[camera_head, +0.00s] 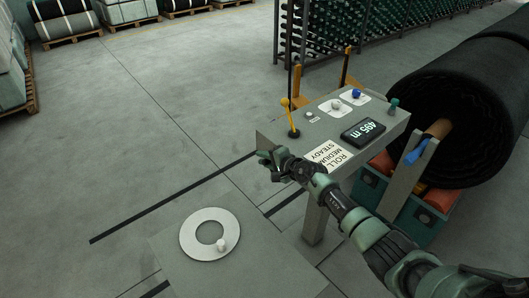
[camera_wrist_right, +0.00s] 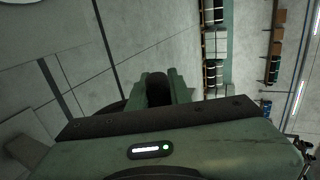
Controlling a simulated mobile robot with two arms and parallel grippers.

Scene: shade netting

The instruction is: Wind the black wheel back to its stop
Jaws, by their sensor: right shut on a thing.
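My right gripper (camera_head: 268,166) is at the near left side of the grey console (camera_head: 262,138), below its top. It also shows in the right wrist view (camera_wrist_right: 158,92), with its two fingers around a dark part. This dark part (camera_wrist_right: 158,88) looks like a piece of the black wheel; the rest of the wheel is hidden behind my gripper and the console edge. How far the wheel is turned cannot be seen. My left gripper is out of view.
A pale ring with a white knob (camera_head: 189,236) lies on a grey block at the front. The console has a yellow lever (camera_head: 287,106), blue and white knobs and a green knob. A large black netting roll (camera_head: 455,100) stands right.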

